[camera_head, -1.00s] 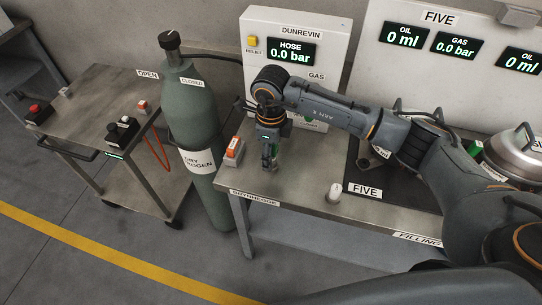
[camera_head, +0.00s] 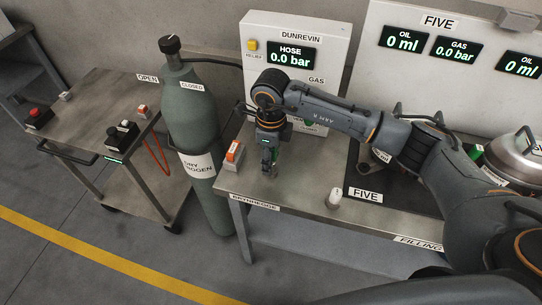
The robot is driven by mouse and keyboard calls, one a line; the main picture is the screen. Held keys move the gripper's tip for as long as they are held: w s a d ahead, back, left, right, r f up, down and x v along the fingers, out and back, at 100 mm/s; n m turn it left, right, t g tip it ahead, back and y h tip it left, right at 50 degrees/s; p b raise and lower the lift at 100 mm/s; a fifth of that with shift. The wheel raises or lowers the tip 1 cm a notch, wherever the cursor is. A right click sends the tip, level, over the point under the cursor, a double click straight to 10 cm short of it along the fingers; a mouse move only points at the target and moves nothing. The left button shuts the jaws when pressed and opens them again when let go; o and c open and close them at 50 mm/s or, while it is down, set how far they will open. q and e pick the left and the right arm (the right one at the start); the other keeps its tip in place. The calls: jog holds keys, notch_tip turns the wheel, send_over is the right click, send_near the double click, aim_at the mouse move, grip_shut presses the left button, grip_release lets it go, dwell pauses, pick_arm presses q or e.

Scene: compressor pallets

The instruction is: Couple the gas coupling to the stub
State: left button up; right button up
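My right gripper (camera_head: 269,172) points down over the left part of the steel bench (camera_head: 300,196), just right of an orange-and-white block. A small green part shows at its fingers, perhaps the gas coupling. Whether the fingers are shut on it is too small to tell. The stub cannot be made out; my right arm crosses in front of the compressor (camera_head: 371,164) on the dark mat. My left gripper is out of view.
The orange-and-white block (camera_head: 234,155) stands close to my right gripper. A white knob-like piece (camera_head: 334,197) sits at the bench front. A green gas cylinder (camera_head: 192,115) and a cart (camera_head: 92,112) stand left. The HOSE panel (camera_head: 291,54) reads 0.0 bar.

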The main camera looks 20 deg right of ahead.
aim_at(275, 152)
jog(key=shift+b, duration=0.3)
dwell(0.4)
grip_shut()
jog(key=shift+r, duration=0.15)
jog(key=shift+r+p, duration=1.4)
jog(key=shift+r, duration=1.45)
